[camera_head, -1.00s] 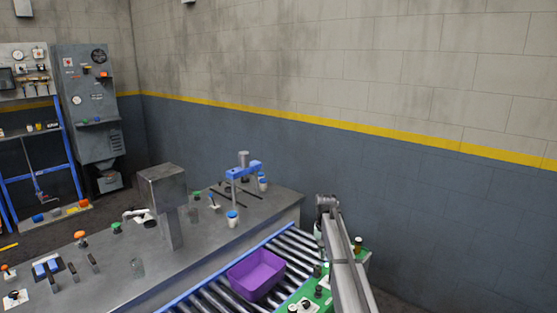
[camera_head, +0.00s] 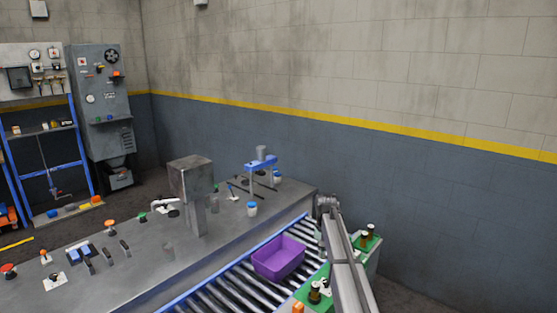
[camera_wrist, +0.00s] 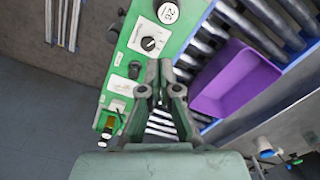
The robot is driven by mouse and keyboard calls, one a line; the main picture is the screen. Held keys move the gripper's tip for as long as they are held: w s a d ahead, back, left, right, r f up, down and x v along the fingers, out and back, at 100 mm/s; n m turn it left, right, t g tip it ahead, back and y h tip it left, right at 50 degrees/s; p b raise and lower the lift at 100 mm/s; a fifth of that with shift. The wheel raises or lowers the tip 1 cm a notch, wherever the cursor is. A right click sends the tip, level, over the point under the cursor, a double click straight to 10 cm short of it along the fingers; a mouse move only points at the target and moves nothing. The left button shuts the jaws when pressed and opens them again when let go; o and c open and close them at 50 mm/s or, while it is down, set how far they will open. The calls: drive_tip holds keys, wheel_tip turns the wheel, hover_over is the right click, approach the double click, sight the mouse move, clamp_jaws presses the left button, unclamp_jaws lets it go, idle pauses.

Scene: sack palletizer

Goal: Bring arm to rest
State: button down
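My arm (camera_head: 345,255) reaches forward over the right side of the green control panel, beside the roller conveyor. My gripper (camera_wrist: 159,68) shows in the wrist view, pointing over the green panel's edge and the rollers. Its two fingers come close together at the tips and look shut, with nothing seen between them. In the head view the fingers cannot be made out.
A purple bin (camera_head: 279,257) sits on the roller conveyor (camera_head: 232,290), left of my arm; it also shows in the wrist view (camera_wrist: 235,80). The green panel (camera_wrist: 120,75) carries knobs and buttons. A grey workbench (camera_head: 130,275) with fixtures stands left. A wall is behind.

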drive_tip(key=s+f+n+g+b, duration=0.2)
drive_tip(key=s+f+b, duration=0.2)
drive_tip(key=s+f, duration=2.85)
drive_tip(key=s+f+g+b, duration=0.1)
drive_tip(key=s+f, duration=0.4)
drive_tip(key=s, duration=0.7)
drive_tip(key=s+f+g+b, duration=0.2)
drive_tip(key=s+f, duration=0.3)
drive_tip(key=s, duration=0.7)
drive_tip(key=s+f+g+b, duration=0.1)
drive_tip(key=s+f+b, duration=0.2)
drive_tip(key=s, duration=0.9)
wheel_tip(320, 180, down, 3)
drive_tip(key=shift+s+r+g, duration=0.1)
drive_tip(key=shift+s+g, duration=0.25)
drive_tip(key=shift+g, duration=0.05)
drive_tip(key=shift+w, duration=0.1)
